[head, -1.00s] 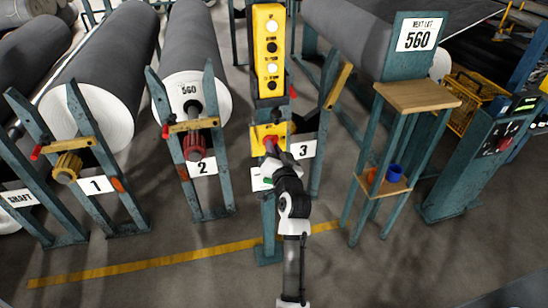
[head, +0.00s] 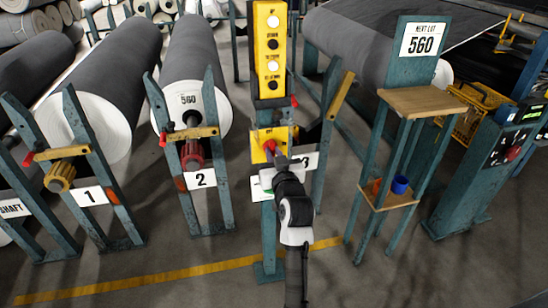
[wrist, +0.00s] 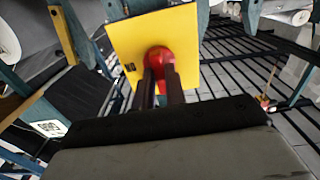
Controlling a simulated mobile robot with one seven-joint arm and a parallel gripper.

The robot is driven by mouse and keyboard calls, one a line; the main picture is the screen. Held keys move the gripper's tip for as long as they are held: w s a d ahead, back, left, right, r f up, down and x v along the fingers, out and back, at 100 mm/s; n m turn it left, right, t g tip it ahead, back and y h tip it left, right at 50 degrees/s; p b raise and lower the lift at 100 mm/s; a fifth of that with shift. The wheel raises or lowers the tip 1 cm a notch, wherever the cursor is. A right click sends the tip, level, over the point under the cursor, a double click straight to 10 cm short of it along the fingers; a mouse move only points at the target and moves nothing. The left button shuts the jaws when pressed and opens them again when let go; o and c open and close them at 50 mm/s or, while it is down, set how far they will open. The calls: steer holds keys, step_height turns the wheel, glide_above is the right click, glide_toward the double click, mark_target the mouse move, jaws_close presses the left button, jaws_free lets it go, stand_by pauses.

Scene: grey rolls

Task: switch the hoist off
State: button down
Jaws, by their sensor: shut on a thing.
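The hoist's yellow control panel (head: 271,50) with white and black buttons stands on a teal post in the middle of the head view. Below it is a yellow switch plate (head: 256,137) with a red handle (head: 270,148). The plate (wrist: 185,48) fills the upper middle of the wrist view, and the red knob (wrist: 160,57) sits on it. My gripper (head: 274,156) is at the plate, its dark fingers (wrist: 161,84) shut on the red handle. The fingers and arm hide part of the handle, so its exact angle is hard to tell.
Grey rolls on stands marked 1 (head: 92,195) and 2 (head: 202,179) are to the left. A wooden-topped stand (head: 422,102) with a blue cup (head: 400,184) is right of the post. A teal console (head: 480,170) stands farther right. Floor in front is clear.

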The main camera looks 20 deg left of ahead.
stand_by(0.3)
steer(key=c, duration=1.4)
jaws_free()
steer(key=shift+c, duration=0.2)
steer(key=b+v, duration=0.2)
steer(key=v, duration=1.2)
